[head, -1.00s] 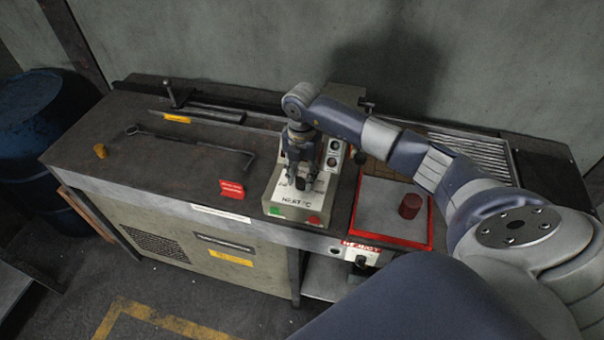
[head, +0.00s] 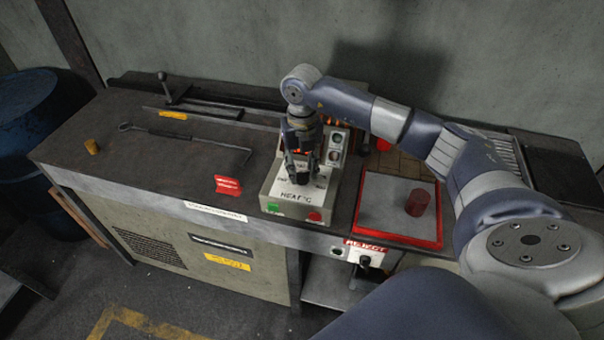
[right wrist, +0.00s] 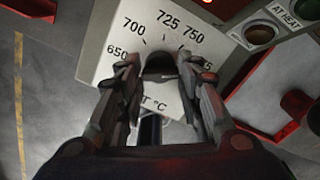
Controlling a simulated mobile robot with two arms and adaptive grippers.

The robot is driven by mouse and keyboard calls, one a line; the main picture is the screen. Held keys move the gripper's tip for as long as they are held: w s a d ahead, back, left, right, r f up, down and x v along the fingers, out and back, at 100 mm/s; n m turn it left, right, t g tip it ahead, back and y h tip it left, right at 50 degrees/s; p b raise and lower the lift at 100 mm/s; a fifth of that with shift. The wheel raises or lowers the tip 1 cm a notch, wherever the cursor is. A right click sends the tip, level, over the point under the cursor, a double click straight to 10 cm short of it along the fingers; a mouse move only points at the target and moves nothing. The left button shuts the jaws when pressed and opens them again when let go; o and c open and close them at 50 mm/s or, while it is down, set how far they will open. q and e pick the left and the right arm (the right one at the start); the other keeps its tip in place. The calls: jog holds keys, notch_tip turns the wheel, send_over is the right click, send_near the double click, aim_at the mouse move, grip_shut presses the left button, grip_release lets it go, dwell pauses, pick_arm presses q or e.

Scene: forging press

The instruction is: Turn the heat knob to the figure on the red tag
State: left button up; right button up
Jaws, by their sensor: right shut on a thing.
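The heat knob (right wrist: 160,66) is dark and round-edged and shows between my fingertips in the right wrist view. Its dial plate (right wrist: 118,38) carries the figures 650, 700, 725, 750 and a partly hidden one at the right. The knob's pointer is not clear. My right gripper (head: 300,176) is shut on the knob from above; its fingers (right wrist: 160,72) stand on either side of it. The red tag (head: 228,185) stands on the bench left of the heat control box (head: 283,207); its writing is too small to read. My left gripper is not in view.
A red-rimmed tray (head: 440,215) with a dark red cylinder (head: 417,203) lies right of the box. Indicator lamps (right wrist: 260,33) sit beside the dial. A long-handled tool (head: 185,137) and a yellow-brown piece (head: 92,147) lie on the left bench.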

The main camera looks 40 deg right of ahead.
jog(key=n+b, duration=0.3)
jog(key=n, duration=0.1)
jog(key=shift+f+n, duration=0.15)
jog(key=shift+n, duration=0.15)
jog(key=shift+n+b, duration=0.85)
jog(key=shift+n, duration=0.55)
jog(key=o, duration=1.1)
jog(key=shift+c, duration=0.2)
jog(key=shift+r, duration=0.2)
